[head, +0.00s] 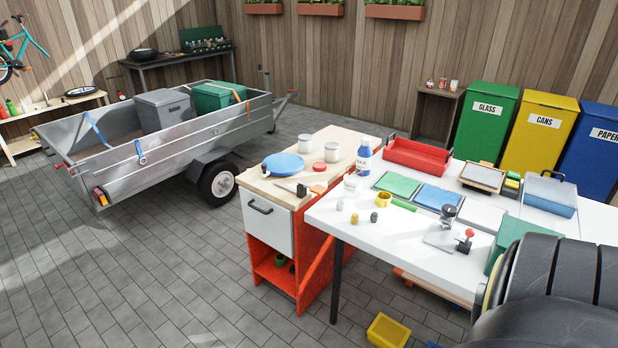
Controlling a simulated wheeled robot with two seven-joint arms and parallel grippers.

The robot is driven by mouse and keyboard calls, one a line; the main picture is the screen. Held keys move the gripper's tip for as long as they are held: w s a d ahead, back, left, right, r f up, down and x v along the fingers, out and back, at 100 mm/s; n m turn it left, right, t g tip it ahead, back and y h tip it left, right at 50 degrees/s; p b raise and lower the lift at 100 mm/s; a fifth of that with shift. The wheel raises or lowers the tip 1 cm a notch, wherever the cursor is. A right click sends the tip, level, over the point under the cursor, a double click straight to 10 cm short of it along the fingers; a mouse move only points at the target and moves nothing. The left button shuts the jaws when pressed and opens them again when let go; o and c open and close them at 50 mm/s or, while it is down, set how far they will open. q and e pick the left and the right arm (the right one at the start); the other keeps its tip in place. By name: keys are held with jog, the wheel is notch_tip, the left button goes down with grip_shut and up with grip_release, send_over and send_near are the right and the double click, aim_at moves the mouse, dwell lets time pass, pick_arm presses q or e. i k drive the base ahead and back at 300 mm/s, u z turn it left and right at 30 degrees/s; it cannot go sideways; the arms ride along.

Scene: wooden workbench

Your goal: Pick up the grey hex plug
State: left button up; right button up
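A small dark grey plug (374,217), which looks like the grey hex plug, stands on the white table (345,233) near its front left edge. Its hex shape is too small to make out. A small brass-coloured piece (354,218) stands just left of it, and a small pale piece (340,205) is farther left. They stand apart from one another. Neither of my grippers is in view.
A yellow ring-shaped item (383,199), a white cup (352,184) and a blue-labelled bottle (364,160) stand behind the plug. A green marker-like stick (403,206) lies to its right. A metal stand (441,235) is farther right. A large dark rounded form hides the table's right front.

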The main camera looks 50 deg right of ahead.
aim_at(341, 205)
jog(key=z, duration=0.5)
jog(key=i, duration=1.6)
jog(key=z, duration=1.7)
jog(key=i, duration=0.65)
jog(key=z, duration=0.6)
